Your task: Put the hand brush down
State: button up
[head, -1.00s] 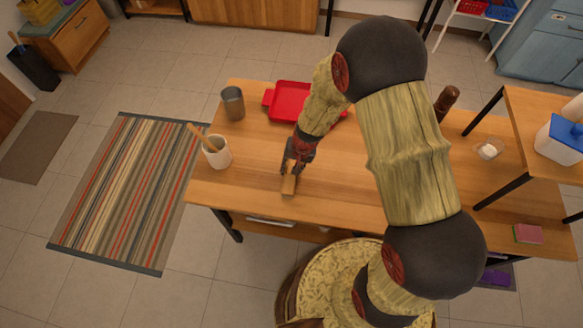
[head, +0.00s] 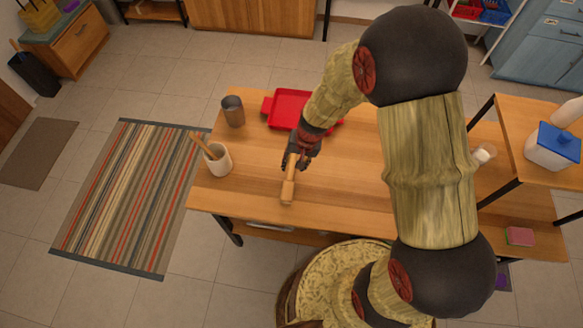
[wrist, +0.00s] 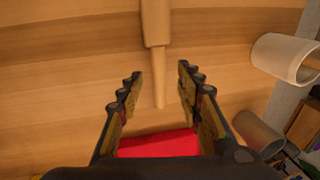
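The wooden hand brush (head: 287,192) lies on the wooden table near its front edge. In the wrist view the brush (wrist: 155,24) lies with its thin handle pointing toward my gripper. My gripper (head: 299,158) is over the handle end of the brush. In the wrist view my gripper (wrist: 160,78) is open, with one finger on each side of the handle tip and visible gaps on both sides. Neither finger appears to touch the handle.
The table (head: 350,175) is clear right of the brush. A red tray (head: 283,108) lies behind my gripper. A white cup with wooden utensils (head: 219,160) and a grey cup (head: 233,112) stand left. A small jar (head: 484,153) and a raised shelf (head: 545,105) are right.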

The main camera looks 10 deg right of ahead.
jog(key=s+d+r+n+t, duration=0.1)
jog(key=s+r, duration=0.1)
jog(key=r, duration=0.8)
jog(key=s+d+r+n+t, duration=0.1)
jog(key=d+r, duration=0.1)
jog(key=r, duration=0.9)
jog(key=s+d+r+n+t+h, duration=0.1)
jog(key=s+d+r, duration=0.1)
jog(key=s+r, duration=0.5)
jog(key=s+d+r+n+t+h, duration=0.1)
jog(key=s+d+r, duration=0.2)
jog(key=s+r, duration=0.5)
jog(key=shift+d+p, duration=0.25)
jog(key=shift+p, duration=0.05)
jog(key=shift+w+f, duration=0.1)
notch_tip(320, 180, down, 5)
jog(key=b, duration=0.4)
jog(key=shift+b, duration=0.4)
jog(key=shift+c, duration=0.4)
